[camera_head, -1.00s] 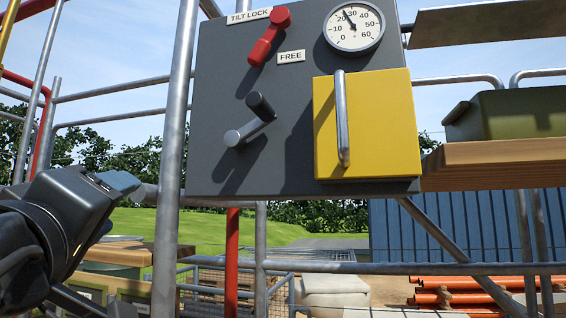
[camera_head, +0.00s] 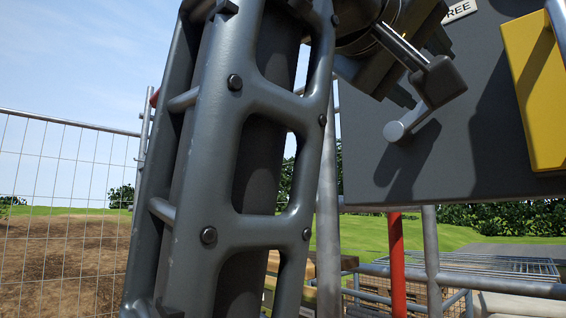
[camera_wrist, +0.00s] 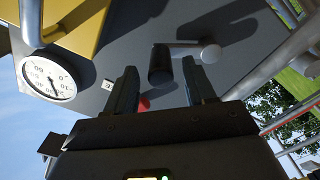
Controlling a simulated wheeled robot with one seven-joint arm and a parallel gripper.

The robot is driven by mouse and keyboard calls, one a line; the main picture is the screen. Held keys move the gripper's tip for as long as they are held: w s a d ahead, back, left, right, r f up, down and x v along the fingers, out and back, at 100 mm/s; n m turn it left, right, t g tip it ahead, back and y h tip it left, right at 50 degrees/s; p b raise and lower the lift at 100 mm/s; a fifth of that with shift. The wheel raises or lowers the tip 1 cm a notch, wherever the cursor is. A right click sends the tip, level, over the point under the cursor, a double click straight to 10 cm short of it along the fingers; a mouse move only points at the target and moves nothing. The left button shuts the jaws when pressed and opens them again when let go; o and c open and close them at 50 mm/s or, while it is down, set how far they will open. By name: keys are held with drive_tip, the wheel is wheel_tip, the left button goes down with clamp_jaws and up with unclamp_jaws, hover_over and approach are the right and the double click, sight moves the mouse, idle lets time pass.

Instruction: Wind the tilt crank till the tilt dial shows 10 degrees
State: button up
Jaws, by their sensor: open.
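The tilt crank is on the grey panel (camera_head: 370,160), with a grey hub (camera_head: 398,131) and a dark handle (camera_head: 440,82) up and right of it. My gripper (camera_head: 420,68) is at the handle, partly hidden behind my arm. In the wrist view my open gripper (camera_wrist: 159,68) has its fingers either side of the dark handle (camera_wrist: 160,64), not closed on it. The tilt dial (camera_wrist: 48,78) shows upside down at left there; its reading is too small to tell. It is out of the head view. A bit of the red lock lever (camera_wrist: 144,104) shows between the fingers.
A yellow box (camera_head: 535,90) with a metal handle juts out right of the crank. A grey upright pole (camera_head: 328,230) stands left of the panel, and a red post (camera_head: 396,260) is below it. A mesh fence (camera_head: 60,190) is at the left.

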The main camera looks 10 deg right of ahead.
drive_tip(key=shift+p+x, duration=0.3)
drive_tip(key=shift+x, duration=1.6)
drive_tip(key=shift+c, duration=0.4)
clamp_jaws()
